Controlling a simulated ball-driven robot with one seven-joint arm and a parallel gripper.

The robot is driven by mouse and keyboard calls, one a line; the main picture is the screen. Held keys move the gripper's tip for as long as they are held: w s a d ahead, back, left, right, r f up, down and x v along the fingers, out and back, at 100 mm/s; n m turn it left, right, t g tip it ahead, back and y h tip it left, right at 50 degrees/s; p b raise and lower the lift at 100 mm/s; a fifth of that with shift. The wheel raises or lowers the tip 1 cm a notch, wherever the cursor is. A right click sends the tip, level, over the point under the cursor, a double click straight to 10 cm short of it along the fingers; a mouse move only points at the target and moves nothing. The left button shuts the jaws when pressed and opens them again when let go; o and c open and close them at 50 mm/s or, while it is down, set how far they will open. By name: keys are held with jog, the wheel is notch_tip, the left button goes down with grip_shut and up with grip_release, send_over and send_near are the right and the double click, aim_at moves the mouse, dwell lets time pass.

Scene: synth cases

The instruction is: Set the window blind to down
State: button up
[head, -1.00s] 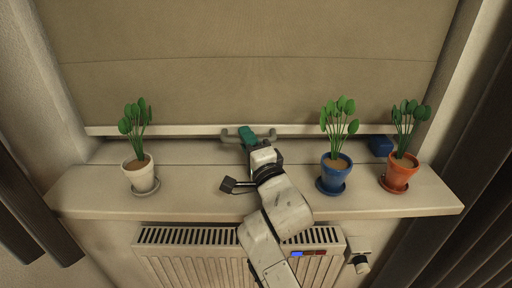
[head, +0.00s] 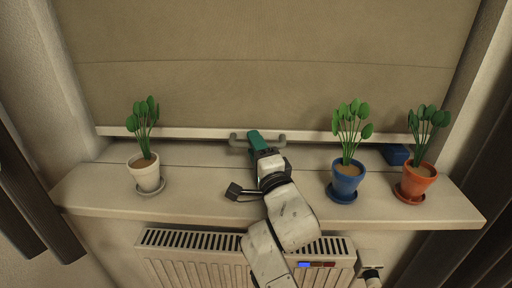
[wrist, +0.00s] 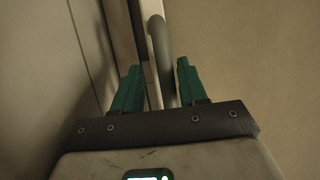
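The window blind (head: 260,85) is a beige fabric sheet covering the window. Its pale bottom bar (head: 180,133) hangs just above and behind the sill. A grey handle (head: 238,141) sits at the middle of that bar, and it also shows in the wrist view (wrist: 161,50). In the wrist view my gripper (wrist: 158,75) is open, with the handle's bar running between the two fingers. Gaps show on both sides of the bar.
The sill (head: 215,200) carries a white pot (head: 146,174) at left, a blue pot (head: 345,181) and an orange pot (head: 415,182) at right, all with plants. A blue box (head: 396,154) lies behind the right pots. A radiator (head: 190,260) is below the sill.

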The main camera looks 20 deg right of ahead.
jog(key=shift+r, duration=0.1)
jog(key=shift+r, duration=0.3)
notch_tip(320, 180, up, 3)
jog(key=shift+f+p, duration=0.15)
jog(key=shift+p, duration=0.25)
jog(key=s+r+p, duration=0.1)
jog(key=s+r, duration=0.8)
jog(key=s, duration=0.5)
jog(key=shift+d+r, duration=0.2)
jog(key=shift+d, duration=0.15)
